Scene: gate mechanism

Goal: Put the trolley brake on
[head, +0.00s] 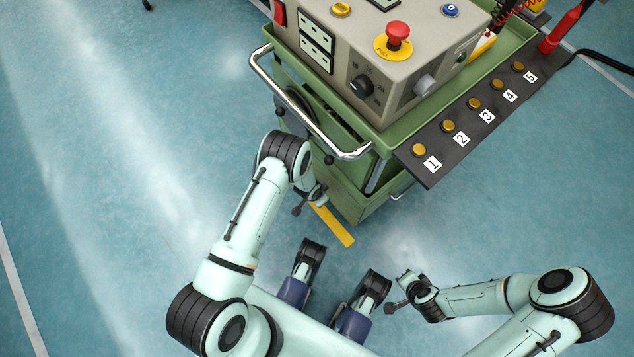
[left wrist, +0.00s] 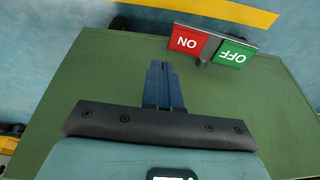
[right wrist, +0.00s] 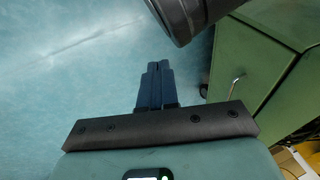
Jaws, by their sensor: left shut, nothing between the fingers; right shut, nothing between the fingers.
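The green trolley (head: 350,206) stands at the upper right of centre in the head view, and its green panel fills much of the left wrist view (left wrist: 80,75). The brake plate at the panel's edge has a red ON half (left wrist: 186,41) and a green OFF half (left wrist: 233,56). A small grey piece (left wrist: 208,50) sits between the halves. My left gripper (left wrist: 164,68) is shut and empty over the panel, just left of and below the plate; contact cannot be told. My right gripper (right wrist: 155,68) is shut and empty, over open floor away from the trolley.
A chrome handle (head: 302,113) runs along the trolley's left side, close to my left arm. A control box (head: 345,60) with a red stop button (head: 398,34) sits on top. A black shelf with numbered buttons (head: 462,139) juts out right. The blue floor is clear at left.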

